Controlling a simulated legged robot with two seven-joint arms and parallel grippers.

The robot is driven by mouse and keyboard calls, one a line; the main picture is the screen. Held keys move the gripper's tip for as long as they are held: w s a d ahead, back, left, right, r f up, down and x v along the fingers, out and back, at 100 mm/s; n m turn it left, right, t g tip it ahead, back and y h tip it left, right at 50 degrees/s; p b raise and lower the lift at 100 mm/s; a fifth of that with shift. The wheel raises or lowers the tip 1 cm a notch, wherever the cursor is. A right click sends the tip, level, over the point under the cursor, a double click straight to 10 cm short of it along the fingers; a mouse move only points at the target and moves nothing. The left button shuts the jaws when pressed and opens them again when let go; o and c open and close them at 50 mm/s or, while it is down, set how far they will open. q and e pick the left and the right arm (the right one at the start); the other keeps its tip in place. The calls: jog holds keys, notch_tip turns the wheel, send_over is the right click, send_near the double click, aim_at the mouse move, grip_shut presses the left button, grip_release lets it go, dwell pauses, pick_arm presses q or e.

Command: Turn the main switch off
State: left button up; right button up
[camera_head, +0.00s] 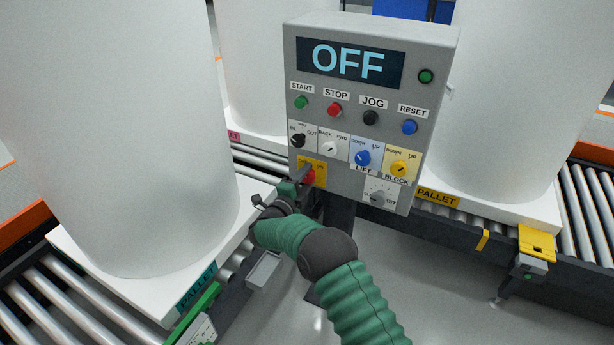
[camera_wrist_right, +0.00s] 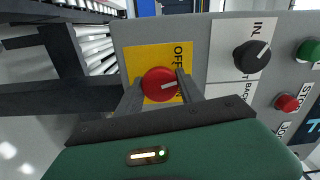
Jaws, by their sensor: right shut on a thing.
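The main switch (camera_head: 309,176) is a red knob on a yellow plate at the lower left of the grey control panel (camera_head: 408,80). The panel's display (camera_head: 349,62) reads OFF. My left gripper is not in view.
Above the switch are the START (camera_head: 301,102), STOP (camera_head: 334,109), JOG (camera_head: 371,117) and RESET (camera_head: 410,127) buttons. Several selector knobs sit close to my right gripper. Large white tanks (camera_head: 120,120) stand on pallets on roller conveyors on both sides of the panel.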

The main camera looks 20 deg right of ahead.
jog(key=n, duration=0.1)
jog(key=n+p, duration=0.1)
jog(key=n, duration=0.2)
jog(key=shift+a+f+n, duration=0.2)
jog(key=shift+f+n, duration=0.05)
jog(key=shift+n, duration=0.15)
jog(key=shift+n+p, duration=0.3)
jog(key=shift+n, duration=0.3)
jog(key=shift+f, duration=0.15)
jog(key=o, duration=1.4)
jog(key=shift+r, duration=0.25)
jog(key=shift+s+a, duration=0.1)
jog(key=p+v, duration=0.1)
jog(key=v, duration=1.5)
jog(key=shift+s+a+f, duration=0.1)
jog(key=shift+s+a, duration=0.1)
jog(key=shift+a, duration=0.05)
